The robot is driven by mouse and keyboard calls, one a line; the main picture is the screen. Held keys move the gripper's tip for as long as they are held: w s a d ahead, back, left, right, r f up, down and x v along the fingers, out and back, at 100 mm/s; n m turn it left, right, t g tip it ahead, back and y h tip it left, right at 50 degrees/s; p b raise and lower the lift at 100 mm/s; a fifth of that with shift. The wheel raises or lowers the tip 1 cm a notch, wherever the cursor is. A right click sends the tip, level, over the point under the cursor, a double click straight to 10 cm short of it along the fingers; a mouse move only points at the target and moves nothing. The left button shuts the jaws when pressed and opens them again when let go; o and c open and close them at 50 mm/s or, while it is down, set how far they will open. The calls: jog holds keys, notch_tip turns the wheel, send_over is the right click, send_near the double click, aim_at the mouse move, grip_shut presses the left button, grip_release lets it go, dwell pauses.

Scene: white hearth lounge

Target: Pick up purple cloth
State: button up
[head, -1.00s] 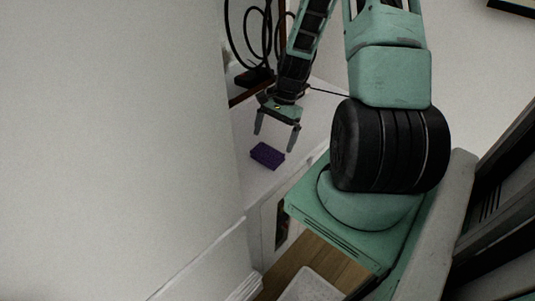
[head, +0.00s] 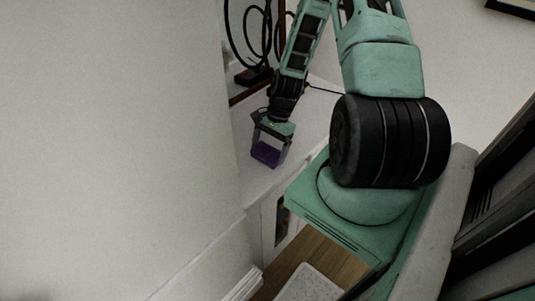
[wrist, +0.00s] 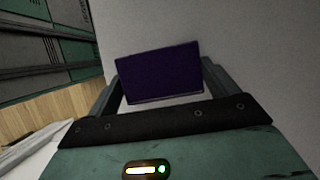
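The purple cloth (head: 265,154) is a small, dark, block-like piece on the white surface by the wall. My gripper (head: 268,156) is down at the cloth, with one finger on each side of it. In the wrist view the cloth (wrist: 160,73) fills most of the space between the two fingers. Narrow light gaps show beside its lower edge, so the fingers look open around it and not closed on it. The fingertips are partly hidden, and contact cannot be made out for certain.
The white cabinet top (head: 312,130) is otherwise clear near the cloth. A white wall (head: 150,130) stands close on the left. Black looped cables (head: 247,40) and a dark-framed recess are behind my gripper. Wooden floor (head: 325,262) lies below the cabinet.

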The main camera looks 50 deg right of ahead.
aim_at(269, 150)
jog(key=shift+r, duration=0.1)
notch_tip(269, 150, up, 10)
jog(key=shift+f+b, duration=0.1)
jog(key=shift+b, duration=0.6)
